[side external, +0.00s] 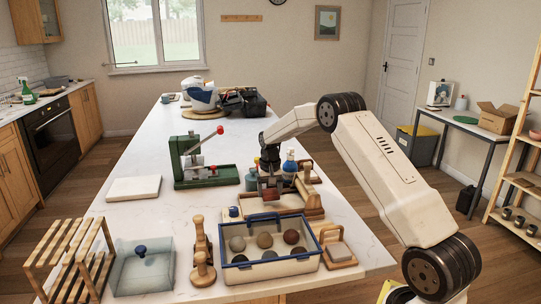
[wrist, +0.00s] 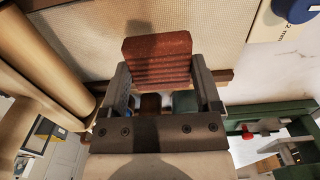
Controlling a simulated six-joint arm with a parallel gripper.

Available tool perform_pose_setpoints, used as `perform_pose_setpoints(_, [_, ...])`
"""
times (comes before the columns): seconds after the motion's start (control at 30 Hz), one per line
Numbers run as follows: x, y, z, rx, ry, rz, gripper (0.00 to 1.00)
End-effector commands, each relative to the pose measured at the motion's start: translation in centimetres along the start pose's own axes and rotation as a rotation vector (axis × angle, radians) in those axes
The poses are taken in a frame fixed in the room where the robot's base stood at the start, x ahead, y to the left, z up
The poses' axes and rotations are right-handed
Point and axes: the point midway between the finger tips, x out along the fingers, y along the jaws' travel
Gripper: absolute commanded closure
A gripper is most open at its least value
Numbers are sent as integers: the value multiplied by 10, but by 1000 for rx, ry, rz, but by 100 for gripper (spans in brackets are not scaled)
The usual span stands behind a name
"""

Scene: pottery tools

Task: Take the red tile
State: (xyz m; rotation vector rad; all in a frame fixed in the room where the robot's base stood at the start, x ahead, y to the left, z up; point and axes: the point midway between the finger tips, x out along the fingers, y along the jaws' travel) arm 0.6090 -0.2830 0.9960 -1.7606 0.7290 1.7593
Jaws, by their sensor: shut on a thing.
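The red tile (wrist: 157,58) is a ribbed, brick-red block in the wrist view. My gripper (wrist: 160,78) is shut on it, with one finger at each side. In the side external view my gripper (side external: 270,184) points down over the far part of a cloth-covered board (side external: 262,206), and the red tile (side external: 270,193) shows small between the fingers. I cannot tell whether the tile's lower edge touches the board.
A blue-rimmed tray (side external: 270,270) with several clay balls stands in front. A green press (side external: 204,176) stands to the left, bottles (side external: 289,163) close behind on the right. A wooden roller (wrist: 45,62) lies beside the gripper. The table's left middle is mostly clear.

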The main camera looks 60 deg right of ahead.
Motion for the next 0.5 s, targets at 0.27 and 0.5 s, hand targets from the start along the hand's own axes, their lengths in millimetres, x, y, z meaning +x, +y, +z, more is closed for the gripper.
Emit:
perform_pose_setpoints(0.27, [-28, 8, 21, 0, 2, 0, 81])
perform_pose_setpoints(0.5, [-58, 16, 44, 1, 2, -1, 81])
